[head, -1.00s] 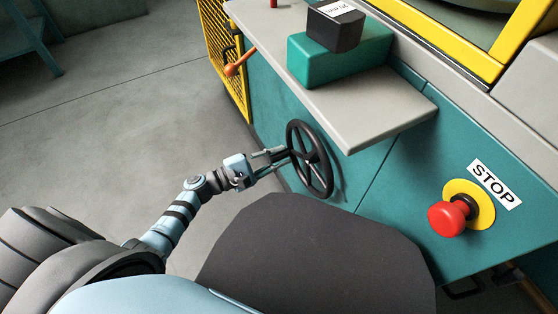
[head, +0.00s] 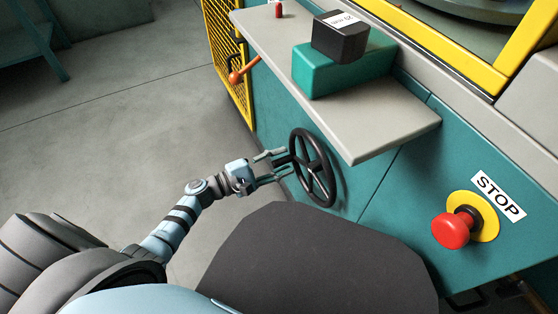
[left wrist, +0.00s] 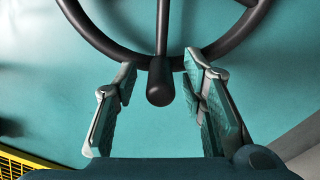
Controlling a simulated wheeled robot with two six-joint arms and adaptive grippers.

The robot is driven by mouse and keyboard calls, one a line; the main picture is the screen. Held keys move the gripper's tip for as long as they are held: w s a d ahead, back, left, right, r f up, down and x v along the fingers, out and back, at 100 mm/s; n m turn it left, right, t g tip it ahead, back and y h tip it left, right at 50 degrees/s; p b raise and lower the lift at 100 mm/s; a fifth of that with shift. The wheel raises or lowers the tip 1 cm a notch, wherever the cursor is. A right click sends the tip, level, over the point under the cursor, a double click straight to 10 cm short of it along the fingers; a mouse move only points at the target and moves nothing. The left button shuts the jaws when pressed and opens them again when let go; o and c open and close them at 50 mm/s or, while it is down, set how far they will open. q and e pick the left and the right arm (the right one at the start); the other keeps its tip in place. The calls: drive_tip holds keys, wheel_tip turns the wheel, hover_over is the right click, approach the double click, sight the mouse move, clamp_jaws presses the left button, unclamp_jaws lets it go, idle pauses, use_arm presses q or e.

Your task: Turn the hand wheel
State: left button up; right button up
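The hand wheel (head: 325,170) is black, with a round rim and spokes, and stands on the teal machine front below the grey shelf. In the left wrist view its rim (left wrist: 103,42) crosses the top, and a dark rounded knob (left wrist: 160,82) on it points towards the camera. My left gripper (head: 286,161) is at the wheel's left side. In the left wrist view the gripper's fingers (left wrist: 161,66) are open, one on each side of the knob, with gaps visible between them and it. My right gripper is in neither view.
A grey shelf (head: 375,139) juts out above the wheel, carrying a teal block (head: 330,77) with a black labelled box (head: 340,42). A red stop button (head: 451,231) is at the right. An orange-knobbed lever (head: 236,77) is at the upper left. Floor at left is clear.

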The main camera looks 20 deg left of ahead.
sight(293, 132)
use_arm(q)
wheel_tip(293, 132, up, 10)
drive_tip(key=shift+r, duration=0.1)
idle(0.6)
